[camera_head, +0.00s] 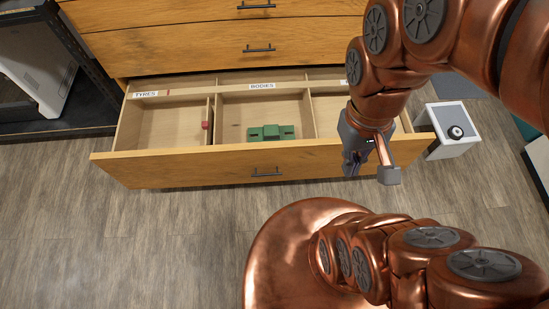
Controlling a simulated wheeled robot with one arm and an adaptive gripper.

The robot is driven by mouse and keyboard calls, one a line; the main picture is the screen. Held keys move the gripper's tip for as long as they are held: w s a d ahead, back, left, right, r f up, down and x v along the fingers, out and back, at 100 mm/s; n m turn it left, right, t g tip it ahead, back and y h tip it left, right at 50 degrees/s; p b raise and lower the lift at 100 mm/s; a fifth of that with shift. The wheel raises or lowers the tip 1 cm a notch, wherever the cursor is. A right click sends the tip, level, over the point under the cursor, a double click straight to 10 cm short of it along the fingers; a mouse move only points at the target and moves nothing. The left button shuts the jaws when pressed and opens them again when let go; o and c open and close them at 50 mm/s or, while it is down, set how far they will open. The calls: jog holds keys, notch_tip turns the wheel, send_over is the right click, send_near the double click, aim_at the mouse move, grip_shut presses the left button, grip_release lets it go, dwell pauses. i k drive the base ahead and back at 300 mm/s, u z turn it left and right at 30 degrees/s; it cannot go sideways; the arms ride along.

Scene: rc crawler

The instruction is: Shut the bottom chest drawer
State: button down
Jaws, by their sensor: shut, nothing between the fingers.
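The bottom chest drawer (190,170) is pulled out well toward me. It is wooden, with compartments and labels reading TYRES and BODIES, and a dark handle (266,173) on its front. A green body part (271,132) lies in the BODIES compartment. A small red piece (206,125) is at the right side of the TYRES compartment. My gripper (354,165) is shut and empty, pointing down at the drawer's front, right of the handle. I cannot tell whether it touches the front. My arm hides the drawer's right part.
The upper drawers (215,45) of the chest look shut. A small white stool (448,127) with a dark round item stands at the right. A dark shelf rack (75,105) stands at the left. The wooden floor (130,240) before the drawer is clear on the left.

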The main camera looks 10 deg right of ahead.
aim_at(159, 142)
jog(key=u, duration=2.65)
jog(key=i, duration=0.75)
jog(key=z, duration=2.85)
